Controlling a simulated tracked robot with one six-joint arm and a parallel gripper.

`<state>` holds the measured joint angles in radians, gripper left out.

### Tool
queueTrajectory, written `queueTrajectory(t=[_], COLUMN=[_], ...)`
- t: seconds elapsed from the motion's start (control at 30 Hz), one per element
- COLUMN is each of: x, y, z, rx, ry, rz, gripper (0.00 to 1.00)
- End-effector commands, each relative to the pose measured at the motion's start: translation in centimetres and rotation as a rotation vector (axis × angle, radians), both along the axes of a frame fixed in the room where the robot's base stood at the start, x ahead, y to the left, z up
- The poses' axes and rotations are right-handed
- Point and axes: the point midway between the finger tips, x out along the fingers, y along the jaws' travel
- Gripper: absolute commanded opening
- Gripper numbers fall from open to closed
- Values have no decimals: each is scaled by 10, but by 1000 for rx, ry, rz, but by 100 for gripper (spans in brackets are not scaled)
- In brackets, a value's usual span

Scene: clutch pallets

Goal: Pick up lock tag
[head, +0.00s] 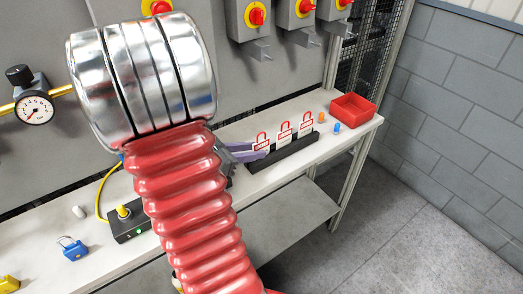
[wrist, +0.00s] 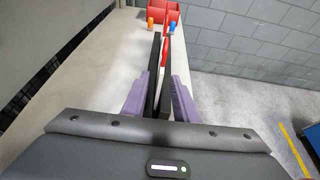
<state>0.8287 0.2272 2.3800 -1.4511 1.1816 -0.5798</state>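Three white lock tags with red padlock shapes stand upright in a row in a black rack (head: 290,153): the near tag (head: 262,144), the middle tag (head: 284,132) and the far tag (head: 305,125). In the wrist view the tags (wrist: 166,50) line up nearly edge-on, so they overlap. My gripper (head: 243,152) is at the near end of the rack, by the near tag. In the wrist view the purple fingers of my gripper (wrist: 160,90) are apart, one each side of the rack line. Whether a finger touches a tag cannot be told.
A red bin (head: 353,111) stands at the shelf's far end, with orange and blue plugs (head: 337,128) before it. A black box with a yellow knob (head: 128,220) and a blue padlock (head: 73,248) lie nearer. Switch boxes (head: 247,18) hang on the panel above.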

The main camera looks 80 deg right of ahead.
Motion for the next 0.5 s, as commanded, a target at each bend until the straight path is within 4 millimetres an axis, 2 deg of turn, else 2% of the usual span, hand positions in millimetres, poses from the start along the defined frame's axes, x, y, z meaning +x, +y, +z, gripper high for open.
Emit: queueTrajectory(t=[0.2,0.5], x=[-16,-19], y=[-18,-23], z=[-11,-13], rx=[0,0], ry=[0,0], rz=[-3,0], gripper=[27,27])
